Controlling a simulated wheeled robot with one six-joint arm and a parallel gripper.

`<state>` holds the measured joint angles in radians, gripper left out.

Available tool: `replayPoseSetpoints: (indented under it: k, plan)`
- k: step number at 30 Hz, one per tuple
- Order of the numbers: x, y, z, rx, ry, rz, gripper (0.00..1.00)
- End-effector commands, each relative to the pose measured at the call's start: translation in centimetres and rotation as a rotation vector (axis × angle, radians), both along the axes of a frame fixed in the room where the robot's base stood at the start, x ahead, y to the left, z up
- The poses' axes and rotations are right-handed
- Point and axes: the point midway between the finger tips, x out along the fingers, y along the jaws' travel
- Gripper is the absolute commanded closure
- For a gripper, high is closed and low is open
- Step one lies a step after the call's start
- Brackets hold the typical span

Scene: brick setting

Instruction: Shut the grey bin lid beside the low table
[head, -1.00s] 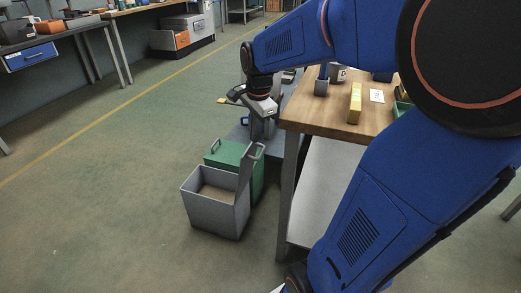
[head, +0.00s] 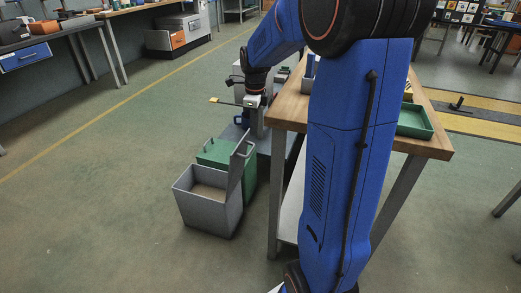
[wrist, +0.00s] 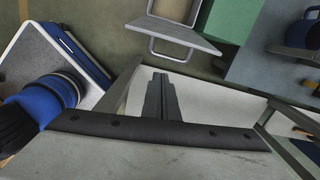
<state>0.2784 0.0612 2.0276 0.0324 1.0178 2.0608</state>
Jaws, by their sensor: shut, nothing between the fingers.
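The grey bin (head: 207,205) stands on the floor to the left of the wooden-topped table (head: 287,108). Its lid (head: 238,168) is open, standing roughly upright on the bin's right side, with a loop handle at its top. In the wrist view the lid (wrist: 172,36) and its handle show near the top edge, with part of the bin (wrist: 174,9) beyond. My gripper (wrist: 160,76) is shut and empty. In the head view my gripper (head: 252,103) is beyond and above the bin, beside the table, apart from the lid.
A green bin (head: 213,151) stands directly behind the grey one. The table's edge and legs are close on the right, and a green tray (head: 414,122) lies on its top. The floor left of the bin is clear. A workbench (head: 75,27) stands far left.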

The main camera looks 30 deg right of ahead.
Motion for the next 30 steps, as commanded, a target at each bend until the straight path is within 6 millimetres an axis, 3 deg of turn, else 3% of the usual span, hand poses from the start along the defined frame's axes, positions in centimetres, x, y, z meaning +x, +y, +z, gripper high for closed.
replayPoseSetpoints:
  k: [3,11,24,30]
  plan:
    - [1.1,-1.0,-0.9,0.009,0.016,-0.094,1.0]
    - [1.6,-1.3,-2.4,0.012,0.023,-0.14,1.0]
    - [1.6,-1.1,-9.1,0.012,0.024,-0.138,1.0]
    - [1.7,-1.1,-10.8,0.012,0.023,-0.138,1.0]
